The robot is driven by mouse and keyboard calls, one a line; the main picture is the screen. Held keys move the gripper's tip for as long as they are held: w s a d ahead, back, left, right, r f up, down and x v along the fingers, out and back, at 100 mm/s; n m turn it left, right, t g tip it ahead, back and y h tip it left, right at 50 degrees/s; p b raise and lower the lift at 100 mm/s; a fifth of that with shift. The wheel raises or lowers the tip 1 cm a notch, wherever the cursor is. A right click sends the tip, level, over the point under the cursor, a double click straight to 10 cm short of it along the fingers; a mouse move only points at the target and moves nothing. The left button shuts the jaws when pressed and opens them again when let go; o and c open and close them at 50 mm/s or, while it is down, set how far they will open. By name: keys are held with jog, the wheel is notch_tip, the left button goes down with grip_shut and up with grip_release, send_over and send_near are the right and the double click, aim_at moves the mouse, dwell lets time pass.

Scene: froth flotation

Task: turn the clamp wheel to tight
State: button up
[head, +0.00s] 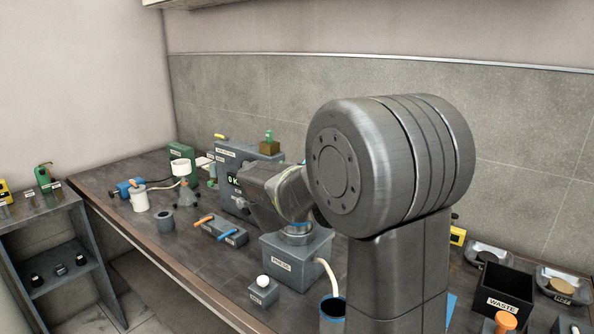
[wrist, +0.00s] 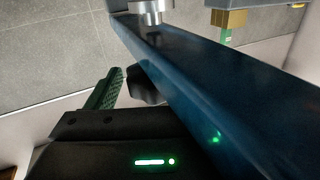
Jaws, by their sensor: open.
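In the wrist view a dark lobed knob (wrist: 147,85), which looks like the clamp wheel, shows partly behind a dark blue-grey beam or housing edge (wrist: 190,75). My gripper (wrist: 155,75) is open around the knob's level. One green ribbed finger stands left of the knob, with a gap between them. The other finger is hidden behind the beam, so I cannot tell whether it touches the knob. In the head view the grey machine (head: 228,160) with a lit display stands behind my arm. My arm hides the gripper and the wheel there.
A metal cylinder (wrist: 150,10) hangs close above the knob. A grey pump box (head: 296,262) and a small box with a white knob (head: 263,291) stand in front of the machine. The waste bin (head: 497,291) is at the right. Bare bench (head: 190,255) shows at front left.

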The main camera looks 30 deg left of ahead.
jog(key=b+v, duration=0.1)
jog(key=v, duration=1.2)
jog(key=shift+s+d, duration=0.2)
jog(key=shift+s, duration=0.15)
